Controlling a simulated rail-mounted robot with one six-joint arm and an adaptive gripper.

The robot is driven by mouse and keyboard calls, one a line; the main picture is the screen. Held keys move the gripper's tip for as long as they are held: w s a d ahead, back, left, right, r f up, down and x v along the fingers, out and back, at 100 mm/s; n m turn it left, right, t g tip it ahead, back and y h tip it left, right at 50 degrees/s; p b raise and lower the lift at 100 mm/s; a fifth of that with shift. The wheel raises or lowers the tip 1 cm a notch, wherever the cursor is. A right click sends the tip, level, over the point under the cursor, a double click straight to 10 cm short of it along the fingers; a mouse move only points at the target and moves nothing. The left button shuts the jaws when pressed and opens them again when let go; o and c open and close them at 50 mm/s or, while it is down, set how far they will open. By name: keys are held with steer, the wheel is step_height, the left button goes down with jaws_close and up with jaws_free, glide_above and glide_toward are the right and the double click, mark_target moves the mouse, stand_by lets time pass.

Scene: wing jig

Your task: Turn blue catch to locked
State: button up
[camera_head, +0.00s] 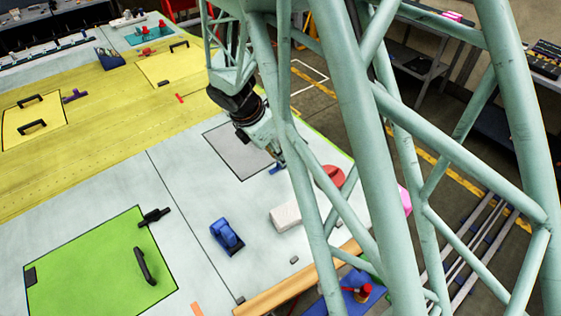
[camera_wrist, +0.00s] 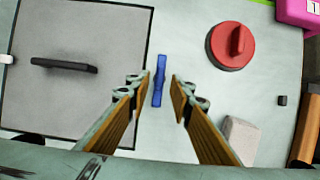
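The blue catch (camera_wrist: 159,82) is a narrow bar beside the right edge of the grey panel (camera_wrist: 70,95). In the wrist view it points nearly up and down, roughly along that edge. A bit of blue, likely the same catch (camera_head: 277,168), shows just below my gripper (camera_head: 272,150) in the head view. My gripper (camera_wrist: 157,86) is open, with one finger on each side of the catch and a visible gap to both. I cannot tell how far the fingertips are above the surface.
The grey panel carries a black handle (camera_wrist: 64,65). A round red knob (camera_wrist: 231,45) and a whitish block (camera_wrist: 240,138) lie to the right. A blue clamp (camera_head: 227,236) and a green panel (camera_head: 95,268) are farther off. My lattice structure hides much of the head view.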

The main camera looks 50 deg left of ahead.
steer(key=shift+b+x, duration=0.6)
steer(key=shift+x, duration=0.75)
steer(key=shift+c, duration=0.2)
jaws_close()
